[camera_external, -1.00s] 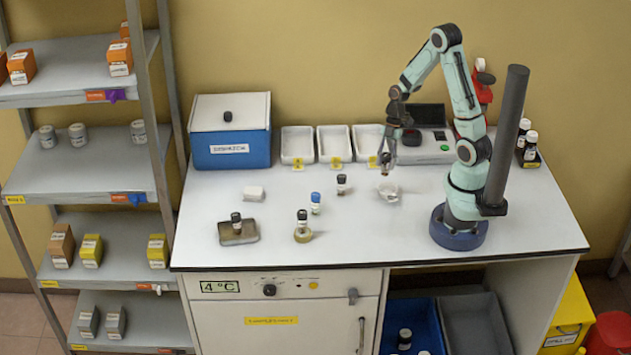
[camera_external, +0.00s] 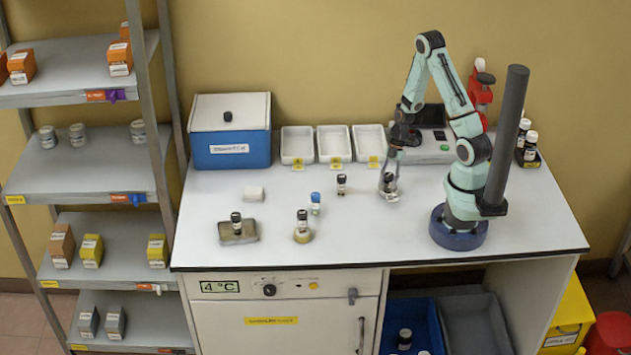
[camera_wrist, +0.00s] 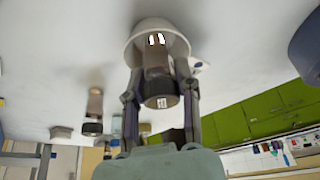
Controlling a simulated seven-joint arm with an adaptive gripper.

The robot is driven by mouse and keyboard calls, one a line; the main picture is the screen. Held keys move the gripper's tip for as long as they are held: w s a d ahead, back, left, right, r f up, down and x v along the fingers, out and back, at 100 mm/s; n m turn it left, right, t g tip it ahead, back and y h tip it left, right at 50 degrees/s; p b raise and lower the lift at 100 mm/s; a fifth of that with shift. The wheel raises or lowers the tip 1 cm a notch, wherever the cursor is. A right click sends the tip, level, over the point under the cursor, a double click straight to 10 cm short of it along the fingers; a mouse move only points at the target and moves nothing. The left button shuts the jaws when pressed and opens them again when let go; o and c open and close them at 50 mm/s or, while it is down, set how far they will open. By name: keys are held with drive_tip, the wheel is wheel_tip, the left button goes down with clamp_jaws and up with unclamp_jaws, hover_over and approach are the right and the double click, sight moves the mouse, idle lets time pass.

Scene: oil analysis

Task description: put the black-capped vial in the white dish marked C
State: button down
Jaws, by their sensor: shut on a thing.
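My gripper (camera_external: 388,184) is shut on a black-capped vial (camera_wrist: 158,72), its fingers on both sides of it. The vial has a brownish body, and its dark cap points toward the wrist camera. Its far end is at a small white round bowl (camera_wrist: 143,38), seen in the external view (camera_external: 391,198) partly behind the fingers; I cannot tell whether it touches the bowl. Three white rectangular dishes stand at the back: left (camera_external: 297,145), middle (camera_external: 334,143) and right (camera_external: 369,141). Each has a yellow tag in front, with letters too small to read.
Other dark-capped vials stand on a metal tray (camera_external: 251,238), on a round tan base (camera_external: 302,238) and on the bare table (camera_external: 342,185). A blue-capped vial (camera_external: 315,203) and a white block (camera_external: 253,193) are nearby. A blue box (camera_external: 230,150) stands back left.

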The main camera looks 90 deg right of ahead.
drive_tip(key=c, duration=0.8)
unclamp_jaws()
drive_tip(key=shift+f, duration=0.1)
drive_tip(key=v, duration=1.2)
drive_tip(key=w+a+r+m+g+h, duration=0.1)
drive_tip(key=w+a+r+m, duration=0.1)
drive_tip(key=a+r, duration=0.35)
drive_tip(key=w+a+r+m+g, duration=0.1)
drive_tip(key=a+r+m, duration=0.1)
drive_tip(key=a, duration=0.7)
drive_tip(key=s+a+r+m+h, duration=0.2)
drive_tip(key=s+a+r+m, duration=0.1)
drive_tip(key=s+a+m, duration=0.3)
drive_tip(key=shift+a+g, duration=0.4)
drive_tip(key=shift+a, duration=0.85)
